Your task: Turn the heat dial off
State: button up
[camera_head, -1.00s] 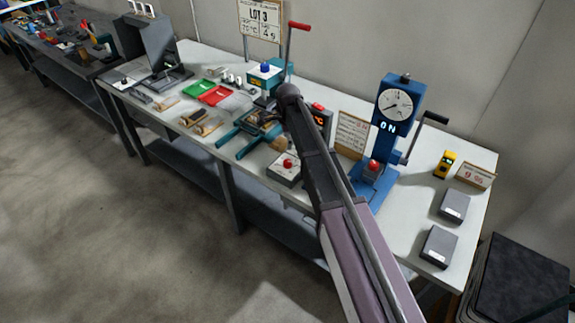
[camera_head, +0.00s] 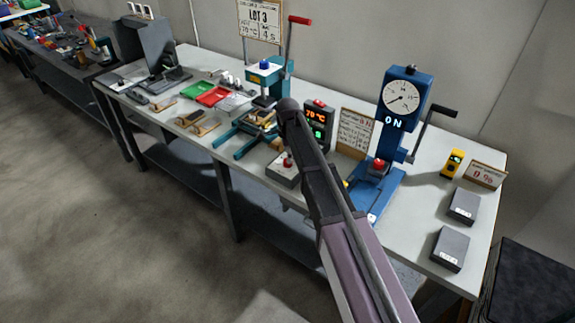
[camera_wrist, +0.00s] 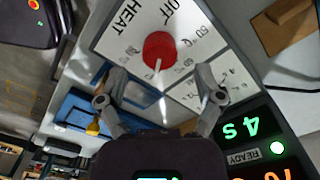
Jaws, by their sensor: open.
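The red heat dial (camera_wrist: 159,50) sits on a white panel (camera_wrist: 112,45) marked HEAT and OFF with temperature figures. Its white mark points toward the bottom of the wrist view, away from the word OFF. My gripper (camera_wrist: 160,96) is open, its two fingers apart, with the dial ahead between them; no contact shows. In the head view a red knob (camera_head: 287,161) on a grey box (camera_head: 283,175) looks like the same dial. My gripper is hidden behind my arm there.
A display (camera_head: 317,118) reading 70 °C stands behind the box; it also shows in the wrist view (camera_wrist: 255,140). A blue press (camera_head: 400,105) stands to the right, a teal press (camera_head: 268,75) to the left.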

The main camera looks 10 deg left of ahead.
jog(key=shift+f+b, duration=1.2)
jog(key=shift+f, duration=0.3)
jog(key=c, duration=1.2)
